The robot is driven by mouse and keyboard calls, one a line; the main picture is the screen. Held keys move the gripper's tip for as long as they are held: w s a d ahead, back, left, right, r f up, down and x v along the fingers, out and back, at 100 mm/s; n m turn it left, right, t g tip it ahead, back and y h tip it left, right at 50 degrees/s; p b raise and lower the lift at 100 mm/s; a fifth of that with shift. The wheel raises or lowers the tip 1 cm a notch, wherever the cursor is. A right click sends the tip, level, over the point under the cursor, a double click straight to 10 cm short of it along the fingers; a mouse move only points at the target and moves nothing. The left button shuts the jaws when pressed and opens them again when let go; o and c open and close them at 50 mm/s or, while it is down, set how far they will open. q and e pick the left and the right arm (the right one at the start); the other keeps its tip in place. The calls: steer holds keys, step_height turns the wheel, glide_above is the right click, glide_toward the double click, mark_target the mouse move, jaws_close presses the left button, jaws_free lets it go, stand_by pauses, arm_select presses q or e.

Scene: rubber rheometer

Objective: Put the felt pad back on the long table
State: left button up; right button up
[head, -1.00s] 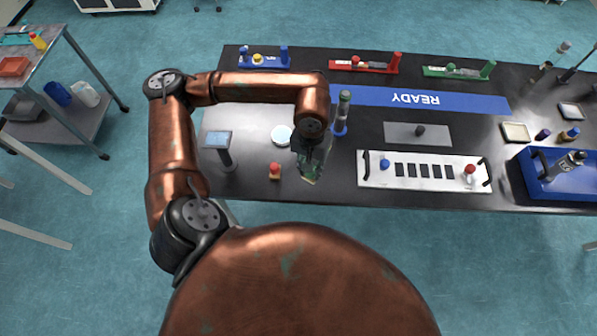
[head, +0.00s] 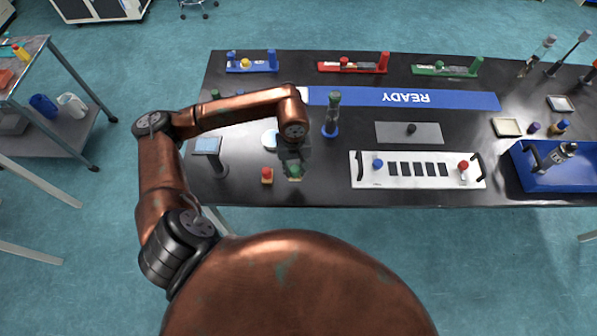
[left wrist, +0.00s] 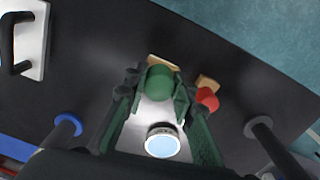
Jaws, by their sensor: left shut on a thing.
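My left gripper (head: 293,172) is shut on a small piece with a round green knob (left wrist: 160,82) and a tan base (left wrist: 164,63); I take this to be the felt pad. The fingers close on the knob from both sides. In the head view the piece is at the near left part of the long black table (head: 330,190), partly hidden by the gripper. I cannot tell whether its base touches the table. My right gripper is not in view.
A red-knobbed block (head: 267,175) stands close to the left of the gripper. A white panel (head: 417,170) lies further right.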

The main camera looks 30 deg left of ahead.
mark_target(298, 169)
arm_select(q)
steer(key=shift+w+f, duration=0.7)
steer(key=shift+f, duration=0.2)
steer(key=shift+w+f, duration=0.3)
steer(key=shift+f, duration=0.05)
steer(key=f, duration=0.3)
steer(key=shift+w+a+f, duration=0.1)
steer(key=shift+w+f, duration=0.1)
steer(key=shift+f, duration=0.05)
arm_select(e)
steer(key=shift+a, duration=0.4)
arm_select(q)
steer(key=shift+f, duration=0.1)
steer(key=o, duration=0.6)
steer(key=shift+f, duration=0.1)
steer(key=o, duration=0.5)
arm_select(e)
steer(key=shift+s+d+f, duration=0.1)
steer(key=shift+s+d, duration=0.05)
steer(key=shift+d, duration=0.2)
